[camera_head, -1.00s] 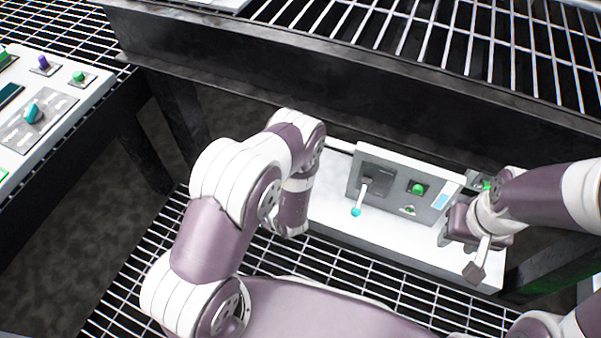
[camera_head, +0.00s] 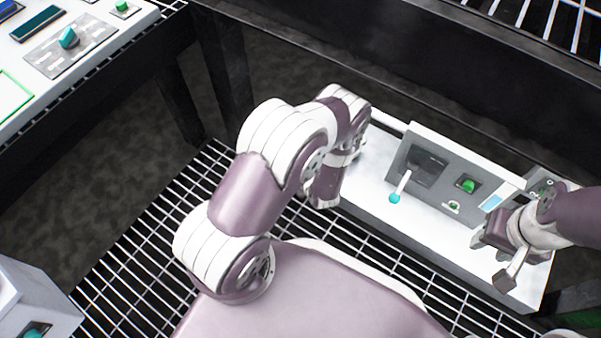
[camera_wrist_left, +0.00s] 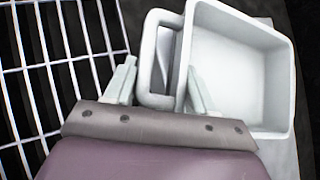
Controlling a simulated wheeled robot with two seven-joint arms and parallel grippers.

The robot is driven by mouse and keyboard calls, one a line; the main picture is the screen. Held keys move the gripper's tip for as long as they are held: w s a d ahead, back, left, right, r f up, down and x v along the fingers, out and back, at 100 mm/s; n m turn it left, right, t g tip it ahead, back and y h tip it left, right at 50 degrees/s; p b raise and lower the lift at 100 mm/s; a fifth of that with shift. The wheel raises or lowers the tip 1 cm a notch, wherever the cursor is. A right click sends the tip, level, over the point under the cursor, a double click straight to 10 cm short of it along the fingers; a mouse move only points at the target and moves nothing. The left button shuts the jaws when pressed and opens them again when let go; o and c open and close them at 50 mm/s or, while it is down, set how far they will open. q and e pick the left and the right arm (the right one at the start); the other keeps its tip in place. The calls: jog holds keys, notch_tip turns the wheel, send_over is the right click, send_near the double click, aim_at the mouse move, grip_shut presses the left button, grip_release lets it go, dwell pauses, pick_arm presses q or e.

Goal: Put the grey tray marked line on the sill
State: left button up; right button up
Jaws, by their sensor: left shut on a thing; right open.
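A pale grey tray (camera_wrist_left: 236,70) with a loop handle (camera_wrist_left: 160,98) shows in the left wrist view; it is open-topped and I see no lettering on it. My left gripper (camera_wrist_left: 155,85) has its fingers on either side of that handle and is shut on it. In the head view the left gripper and the tray are hidden behind my left arm. My right gripper (camera_head: 508,268) is open, in front of the right end of a grey-white console. I cannot tell which surface is the sill.
The console (camera_head: 425,208) has a teal-tipped lever (camera_head: 395,196) and a green button (camera_head: 467,185). A panel table (camera_head: 105,62) stands at upper left, a grey box (camera_head: 30,305) at lower left. A dark beam (camera_head: 420,65) crosses behind. Grating (camera_head: 150,255) lies below.

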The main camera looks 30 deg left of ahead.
pick_arm(q)
jog(key=shift+f, duration=0.2)
jog(key=o, duration=1.4)
jog(key=shift+c, duration=0.2)
